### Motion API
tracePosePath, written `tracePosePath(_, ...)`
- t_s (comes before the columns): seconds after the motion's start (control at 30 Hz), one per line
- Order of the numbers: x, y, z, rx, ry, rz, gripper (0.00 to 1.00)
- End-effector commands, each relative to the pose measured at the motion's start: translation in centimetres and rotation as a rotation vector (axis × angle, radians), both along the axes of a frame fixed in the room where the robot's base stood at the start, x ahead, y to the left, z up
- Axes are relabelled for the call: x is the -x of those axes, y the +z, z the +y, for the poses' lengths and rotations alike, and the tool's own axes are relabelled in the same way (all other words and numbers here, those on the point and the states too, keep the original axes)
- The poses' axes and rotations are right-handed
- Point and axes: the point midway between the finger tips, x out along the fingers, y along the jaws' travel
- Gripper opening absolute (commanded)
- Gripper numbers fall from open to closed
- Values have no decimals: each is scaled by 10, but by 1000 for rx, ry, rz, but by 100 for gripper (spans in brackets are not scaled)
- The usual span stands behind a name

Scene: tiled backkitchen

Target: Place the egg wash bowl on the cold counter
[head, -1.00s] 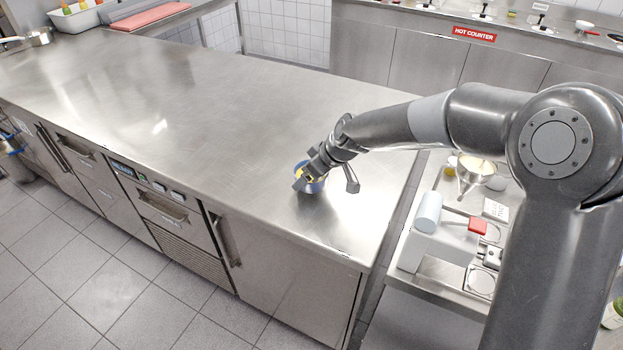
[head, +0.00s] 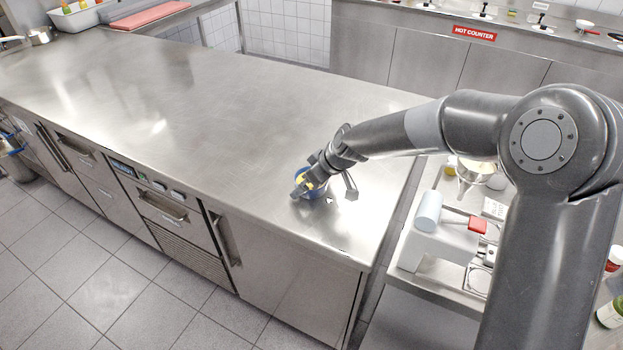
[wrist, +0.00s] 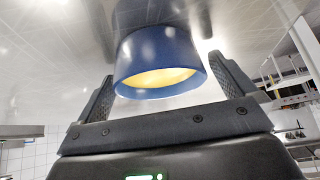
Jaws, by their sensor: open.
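The egg wash bowl (head: 314,176) is small and blue with yellow contents. It appears to stand on the steel counter (head: 200,125), near its front right end; the counter has drawers and a control panel below, and I see no label naming it the cold counter. My gripper (head: 306,188) is at the bowl, low over the counter, and partly hides it. In the wrist view the bowl (wrist: 155,92) lies between my two open fingers (wrist: 165,92), with a visible gap on the right; contact on the left is unclear.
The counter top around the bowl is mostly bare. A side shelf with a white machine (head: 440,245) stands across a gap at the right. The hot counter, marked by a red sign (head: 474,33), is at the back. A red board (head: 150,15) and a white tray (head: 75,18) are far left.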

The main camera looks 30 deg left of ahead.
Motion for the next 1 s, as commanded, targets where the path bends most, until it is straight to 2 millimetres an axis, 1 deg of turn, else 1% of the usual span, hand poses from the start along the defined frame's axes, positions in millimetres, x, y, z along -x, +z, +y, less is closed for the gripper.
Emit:
tracePosePath(0.07, 0, 4, -1, -1, 0, -2, 100)
tracePosePath(0.17, -1, 14, -7, -1, -3, -3, 100)
tracePosePath(0.5, 6, 69, -42, -1, -4, -3, 100)
tracePosePath(0.7, 9, 93, -57, -1, -2, -2, 100)
tracePosePath(0.83, 10, 101, -62, 0, -1, -2, 100)
tracePosePath(1.0, 11, 104, -64, 0, 0, 0, 100)
